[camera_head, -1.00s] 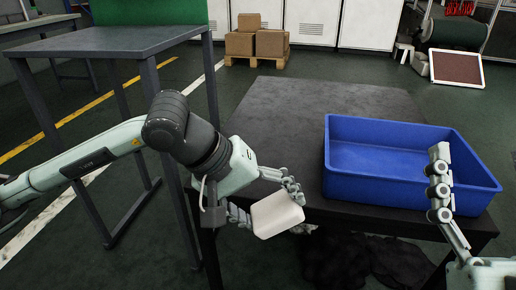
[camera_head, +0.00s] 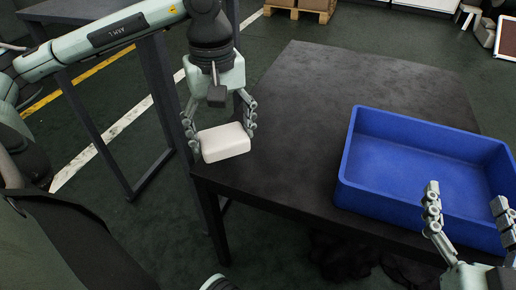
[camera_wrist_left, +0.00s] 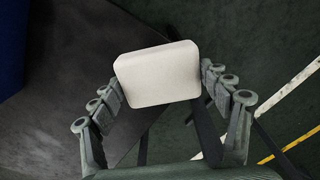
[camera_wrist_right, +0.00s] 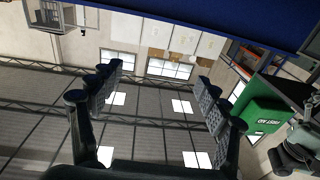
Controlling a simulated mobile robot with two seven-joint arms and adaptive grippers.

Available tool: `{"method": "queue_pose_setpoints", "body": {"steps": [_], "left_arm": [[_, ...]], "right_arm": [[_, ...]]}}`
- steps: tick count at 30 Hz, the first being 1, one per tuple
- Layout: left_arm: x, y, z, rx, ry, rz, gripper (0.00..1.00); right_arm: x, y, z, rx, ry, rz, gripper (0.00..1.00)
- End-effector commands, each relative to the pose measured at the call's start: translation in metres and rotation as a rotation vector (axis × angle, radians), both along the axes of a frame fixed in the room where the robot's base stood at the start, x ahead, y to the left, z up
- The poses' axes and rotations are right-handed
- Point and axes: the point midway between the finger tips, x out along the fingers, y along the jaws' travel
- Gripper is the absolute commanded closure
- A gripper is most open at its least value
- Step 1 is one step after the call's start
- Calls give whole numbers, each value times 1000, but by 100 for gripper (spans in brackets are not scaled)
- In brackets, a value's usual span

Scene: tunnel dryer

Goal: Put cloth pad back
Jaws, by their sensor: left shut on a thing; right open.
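The cloth pad (camera_head: 224,142) is a white, rounded block. My left gripper (camera_head: 222,133) is shut on it, with a finger on each side, at the left edge of the dark table. The pad also shows between the fingers in the left wrist view (camera_wrist_left: 158,74). I cannot tell whether the pad touches the table. My right gripper (camera_head: 467,210) is open and empty at the front right, in front of the blue bin. In the right wrist view its fingers (camera_wrist_right: 158,85) stand wide apart with nothing between them.
An empty blue bin (camera_head: 395,200) stands on the right part of the dark table (camera_head: 300,110). The table's middle is clear. A taller grey table (camera_head: 75,12) stands at the left. Boxes on a pallet (camera_head: 302,10) lie far back on the floor.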

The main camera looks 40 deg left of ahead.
Motion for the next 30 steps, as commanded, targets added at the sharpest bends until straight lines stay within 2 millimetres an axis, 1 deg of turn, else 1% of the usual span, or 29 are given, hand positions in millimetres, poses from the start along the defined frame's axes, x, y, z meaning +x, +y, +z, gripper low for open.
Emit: {"method": "queue_pose_setpoints", "body": {"steps": [1,6,10,14,16,18,22,29,30], "left_arm": [[12,-8,-7,-7,0,-4,52],[45,-22,-29,-4,0,-3,52],[61,-28,-40,-1,0,-2,52],[66,-30,-45,1,-1,-1,52],[66,-31,-54,1,1,-1,52],[65,-30,-66,2,3,-1,52],[66,-30,-81,2,1,-1,52],[66,-30,-84,1,-2,-2,52],[66,-30,-84,1,-2,-2,22]], "right_arm": [[0,-1,-2,-5,11,-2,24],[1,-2,-5,-11,22,-4,24],[1,-2,-4,-9,17,-3,24],[0,-1,-3,-7,12,-2,24],[0,0,-1,0,-2,0,24],[-1,3,7,16,-36,6,24],[-3,6,16,37,-75,13,24],[-4,7,20,43,-87,15,24],[-4,7,20,43,-86,15,24]]}}
